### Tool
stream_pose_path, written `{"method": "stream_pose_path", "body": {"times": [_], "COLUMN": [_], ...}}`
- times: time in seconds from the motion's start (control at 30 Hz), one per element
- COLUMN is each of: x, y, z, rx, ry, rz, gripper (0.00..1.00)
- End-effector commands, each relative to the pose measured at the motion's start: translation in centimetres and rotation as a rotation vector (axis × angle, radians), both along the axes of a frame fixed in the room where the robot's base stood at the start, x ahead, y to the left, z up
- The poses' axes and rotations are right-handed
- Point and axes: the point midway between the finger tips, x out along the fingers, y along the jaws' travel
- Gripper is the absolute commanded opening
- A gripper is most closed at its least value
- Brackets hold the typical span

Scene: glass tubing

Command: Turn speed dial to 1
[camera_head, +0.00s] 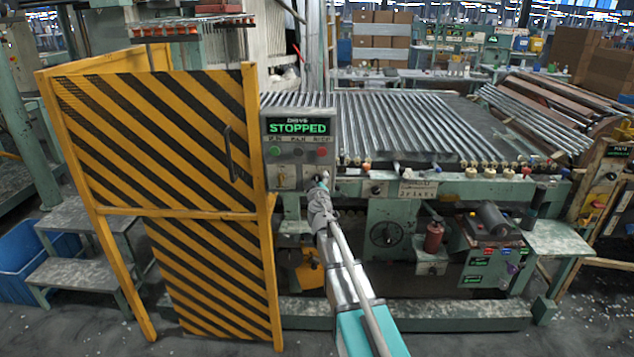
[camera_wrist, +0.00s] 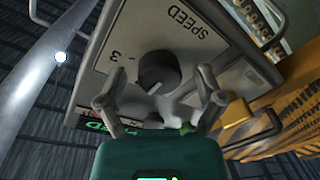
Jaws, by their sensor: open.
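The black speed dial (camera_wrist: 158,71) sits on a grey panel face marked SPEED in the wrist view, which shows the panel upside down. A "3" mark is readable beside the dial; the other marks are hidden or too small. My gripper (camera_wrist: 162,85) is open, its two fingers apart on either side of the dial's near side. I cannot tell whether either finger touches it. In the head view my gripper (camera_head: 321,184) is at the lower right of the control panel (camera_head: 271,155), and the dial cannot be made out there.
The panel's display (camera_head: 298,127) reads DRIVE STOPPED, with buttons (camera_head: 298,152) below it. A yellow and black striped guard door (camera_head: 165,140) stands left of the panel. A roller bed of tubes (camera_head: 400,125) lies behind and right. The bench front carries several knobs.

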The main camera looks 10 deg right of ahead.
Motion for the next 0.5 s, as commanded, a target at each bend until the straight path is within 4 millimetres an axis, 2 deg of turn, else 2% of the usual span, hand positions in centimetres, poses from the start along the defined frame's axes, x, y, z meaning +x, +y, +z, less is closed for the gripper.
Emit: {"method": "stream_pose_path", "body": {"times": [0.37,0.5], "x": [0.22,0.22], "y": [-0.06,-0.06], "z": [0.0,0.0], "rx": [0.0,0.0], "ry": [0.0,0.0], "rz": [0.0,0.0], "gripper": [0.85,0.59]}}
